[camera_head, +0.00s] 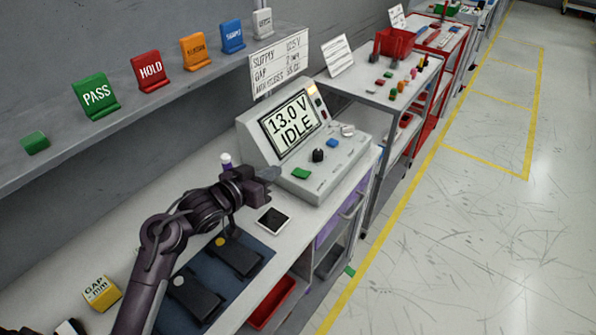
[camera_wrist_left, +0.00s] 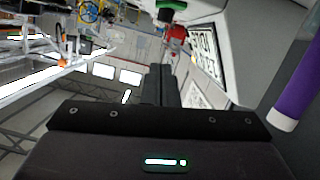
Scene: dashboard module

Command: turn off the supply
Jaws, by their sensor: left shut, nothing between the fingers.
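The grey supply console (camera_head: 262,140) stands on the bench, with a sloped screen (camera_head: 292,117) reading "13.0 V IDLE". Its front panel carries a green button (camera_head: 301,174), a black knob (camera_head: 318,155), a blue button (camera_head: 332,143) and a silvery round control (camera_head: 347,130). My left gripper (camera_head: 271,174) is shut and empty, just left of the panel near the green button. I cannot tell whether it touches the console. In the left wrist view its fingers (camera_wrist_left: 162,86) are together. My right gripper is not in view.
A dark phone-like device (camera_head: 273,220) lies in front of the console. A blue mat (camera_head: 228,282) with black tools and a yellow GAP block (camera_head: 100,293) lie nearer. A shelf (camera_head: 140,112) with coloured signs runs above the bench. A purple cylinder (camera_wrist_left: 300,90) is close in the wrist view.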

